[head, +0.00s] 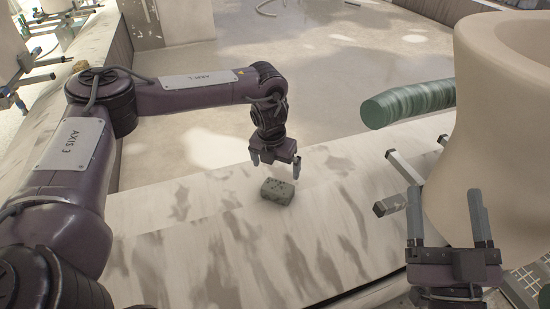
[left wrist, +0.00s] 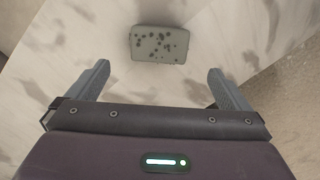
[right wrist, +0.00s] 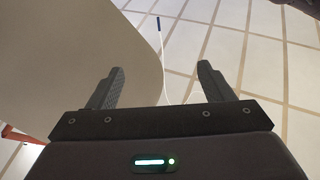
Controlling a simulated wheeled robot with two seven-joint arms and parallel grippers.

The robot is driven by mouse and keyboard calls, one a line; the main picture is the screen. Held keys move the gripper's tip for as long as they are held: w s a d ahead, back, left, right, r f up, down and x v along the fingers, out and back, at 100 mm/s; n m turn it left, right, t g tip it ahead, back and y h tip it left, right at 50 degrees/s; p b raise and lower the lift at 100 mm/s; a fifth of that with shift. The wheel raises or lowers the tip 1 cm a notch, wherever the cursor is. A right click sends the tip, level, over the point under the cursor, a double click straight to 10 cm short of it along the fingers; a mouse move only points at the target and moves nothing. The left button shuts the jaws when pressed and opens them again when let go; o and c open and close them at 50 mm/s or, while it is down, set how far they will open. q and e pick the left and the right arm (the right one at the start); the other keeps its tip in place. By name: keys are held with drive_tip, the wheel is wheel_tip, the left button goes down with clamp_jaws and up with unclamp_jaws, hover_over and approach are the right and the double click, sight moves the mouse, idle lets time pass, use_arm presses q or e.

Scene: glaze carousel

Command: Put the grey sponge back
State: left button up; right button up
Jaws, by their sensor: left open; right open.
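The grey sponge (head: 278,191) is a small block with dark spots. It lies on the pale, stained ledge (head: 190,245) in the middle of the head view. It also shows in the left wrist view (left wrist: 159,44), ahead of the fingertips. My left gripper (head: 275,167) is open and empty, pointing down just above and behind the sponge, apart from it. My right gripper (head: 446,215) is open and empty at the right, in front of the large beige vessel (head: 500,130). In the right wrist view the vessel's curved side (right wrist: 80,60) is beside the left finger.
A green cylinder (head: 410,103) and grey metal bars (head: 405,165) stick out left of the vessel. A wet-looking grey floor or basin (head: 330,60) lies behind the ledge. Metal fixtures (head: 25,65) stand at the far left. The ledge around the sponge is clear.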

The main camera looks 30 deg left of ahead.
use_arm(q)
drive_tip(key=shift+s+r, duration=0.15)
drive_tip(key=shift+r, duration=0.7)
use_arm(e)
drive_tip(key=shift+w+a+f+g+h, duration=0.15)
drive_tip(key=shift+f+g, duration=0.2)
drive_tip(key=shift+f, duration=0.35)
drive_tip(key=shift+w+a+f+g+h, duration=0.1)
drive_tip(key=shift+f+g, duration=0.2)
drive_tip(key=shift+f, duration=0.35)
drive_tip(key=shift+w+a+f+g+h, duration=0.15)
drive_tip(key=shift+f+g, duration=0.2)
drive_tip(key=shift+f, duration=0.35)
drive_tip(key=shift+d, duration=0.1)
